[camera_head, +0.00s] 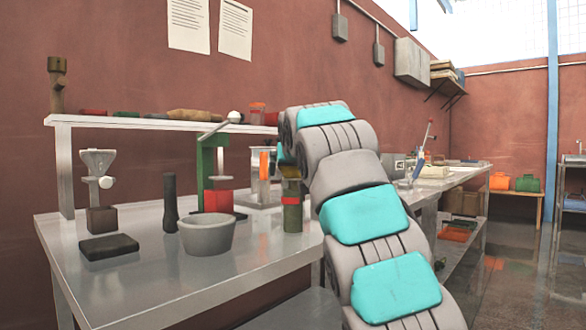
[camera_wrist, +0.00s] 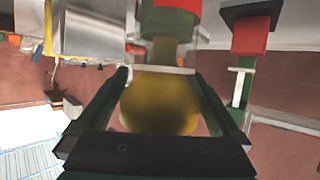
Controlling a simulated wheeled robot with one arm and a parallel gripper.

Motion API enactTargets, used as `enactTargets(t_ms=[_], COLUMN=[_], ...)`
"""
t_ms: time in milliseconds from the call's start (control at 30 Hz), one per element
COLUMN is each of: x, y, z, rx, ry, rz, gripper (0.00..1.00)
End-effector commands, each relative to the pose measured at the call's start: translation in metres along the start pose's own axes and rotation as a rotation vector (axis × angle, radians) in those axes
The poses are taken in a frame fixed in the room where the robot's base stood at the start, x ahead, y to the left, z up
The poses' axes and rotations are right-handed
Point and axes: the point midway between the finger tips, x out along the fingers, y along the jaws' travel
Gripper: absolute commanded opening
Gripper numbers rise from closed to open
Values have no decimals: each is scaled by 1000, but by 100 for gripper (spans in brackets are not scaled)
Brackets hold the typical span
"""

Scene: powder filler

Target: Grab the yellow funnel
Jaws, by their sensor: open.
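The yellow funnel (camera_wrist: 160,108) shows in the wrist view, its wide rounded part between the two dark fingers of my gripper (camera_wrist: 161,77). Its narrower neck (camera_wrist: 163,52) runs up the picture toward a red and green cylinder (camera_wrist: 172,20). A pale bar (camera_wrist: 163,70) crosses in front of the neck. My gripper is open, with a finger on each side of the funnel; I cannot tell whether either touches it.
In the head view, a grey bowl (camera_head: 207,235), a dark pestle-like tool (camera_head: 171,203), a green cylinder (camera_head: 292,210) and a green-and-red press (camera_head: 213,172) stand on the metal table (camera_head: 150,282). A white shelf (camera_head: 150,123) runs behind.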

Motion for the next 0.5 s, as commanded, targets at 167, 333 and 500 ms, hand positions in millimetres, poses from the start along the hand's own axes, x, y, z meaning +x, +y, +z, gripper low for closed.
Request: enactTargets(t_ms=[167,333,500], x=[0,0,0], y=[0,0,0], z=[0,0,0], rx=[0,0,0], ry=[1,1,1], rz=[0,0,0], gripper=[99,80,61])
